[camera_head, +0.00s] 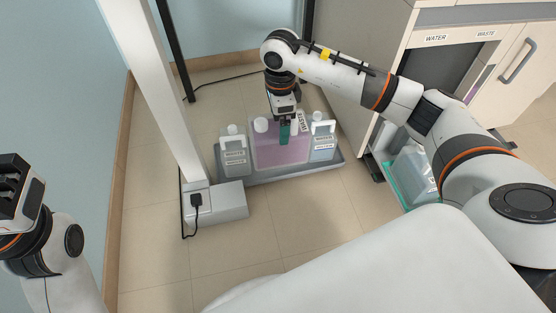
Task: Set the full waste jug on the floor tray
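The full waste jug (268,150) is a wide translucent container with purple liquid, a white cap, a green handle and a WASTE label. It is upright within the grey floor tray (262,177), between two smaller jugs. I cannot tell whether its base touches the tray floor, as the front rim hides it. My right gripper (284,121) points down from above, its dark fingers closed at the green handle. My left gripper (12,172) is at the left edge, far from the jug, with no object visible in it; its finger gap is unclear.
A smaller WASTE jug (234,155) stands at the tray's left and a WATER jug (322,142) at its right. A white post (158,90) with a plugged base rises at left. A cabinet (372,50) and a teal tray (390,178) with a clear container are right. Front floor is clear.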

